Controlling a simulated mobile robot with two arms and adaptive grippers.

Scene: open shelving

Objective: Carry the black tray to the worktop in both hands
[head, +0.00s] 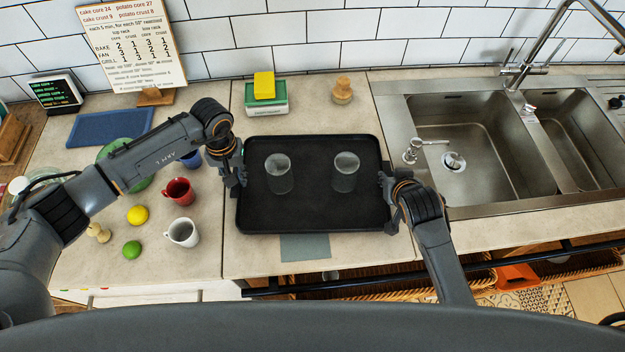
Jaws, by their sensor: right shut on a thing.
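The black tray (312,210) is level over the worktop (350,252), in the middle of the head view. Two clear glasses stand upright on it, a left glass (279,178) and a right glass (345,175). My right gripper (387,188) is shut on the tray's right edge. My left gripper (238,172) is at the tray's left edge; its fingers are small and dark, and I cannot tell whether they are closed on the rim. I cannot tell whether the tray's underside touches the worktop.
The sink (470,140) is to the right. A red mug (179,191), a white mug (183,232), a lemon (138,215) and a lime (132,248) stand left of the tray. A sponge (264,86) and a grey-green mat (305,247) are behind and in front of it.

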